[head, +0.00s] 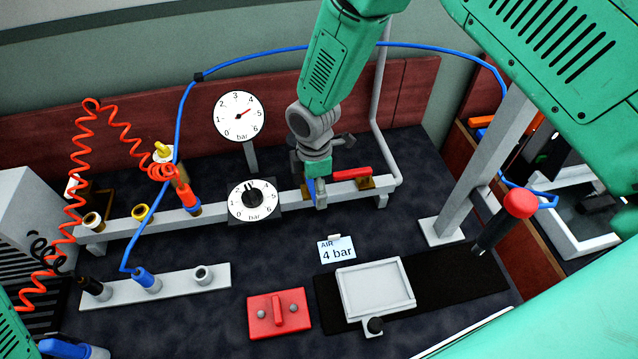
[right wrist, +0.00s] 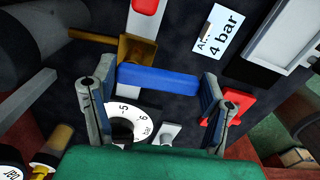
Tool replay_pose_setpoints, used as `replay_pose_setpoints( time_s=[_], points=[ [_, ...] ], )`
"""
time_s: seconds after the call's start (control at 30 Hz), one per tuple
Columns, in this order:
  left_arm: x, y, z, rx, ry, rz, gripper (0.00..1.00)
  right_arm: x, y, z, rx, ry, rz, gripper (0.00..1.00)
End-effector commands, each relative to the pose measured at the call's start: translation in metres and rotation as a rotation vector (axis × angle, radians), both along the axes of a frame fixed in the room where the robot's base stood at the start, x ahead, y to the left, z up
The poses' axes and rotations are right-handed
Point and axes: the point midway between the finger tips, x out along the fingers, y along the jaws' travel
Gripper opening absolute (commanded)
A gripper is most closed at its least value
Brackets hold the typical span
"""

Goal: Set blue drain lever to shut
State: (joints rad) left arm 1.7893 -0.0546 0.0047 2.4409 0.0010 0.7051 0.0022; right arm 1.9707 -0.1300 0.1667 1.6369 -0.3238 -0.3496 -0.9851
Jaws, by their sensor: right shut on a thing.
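The blue drain lever (right wrist: 157,82) lies crosswise over the grey pipe in the right wrist view, beside a brass valve body (right wrist: 138,48). My right gripper (right wrist: 155,92) has one finger at each end of the lever and is shut on it. In the head view my right gripper (head: 316,190) points down at the pipe rail (head: 230,203), left of the red lever (head: 352,173). It hides most of the blue lever there.
A dial knob (head: 252,199) stands just left of my right gripper, with a round gauge (head: 239,117) behind. A "4 bar" card (head: 337,250), a grey tray (head: 375,290) and a red block (head: 279,313) lie in front. A red-topped post (head: 520,204) stands right.

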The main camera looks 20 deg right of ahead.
Motion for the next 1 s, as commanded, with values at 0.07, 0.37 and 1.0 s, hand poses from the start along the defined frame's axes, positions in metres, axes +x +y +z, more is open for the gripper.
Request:
replay_pose_setpoints(
  time_s=[0.07,0.37,1.0],
  points=[
    [0.0000,0.0000,-0.0006,0.000,0.000,0.000,0.00,-0.0019,0.0073,-0.0016,0.007,0.002,-0.026,0.17],
    [0.0000,0.0000,-0.0009,0.000,0.000,0.000,0.00,-0.0005,0.0097,-0.0014,0.008,0.001,-0.101,0.17],
    [0.0000,0.0000,-0.0009,0.000,0.000,0.000,0.00,0.0011,0.0075,-0.0004,0.008,-0.003,-0.111,0.91]
  ],
)
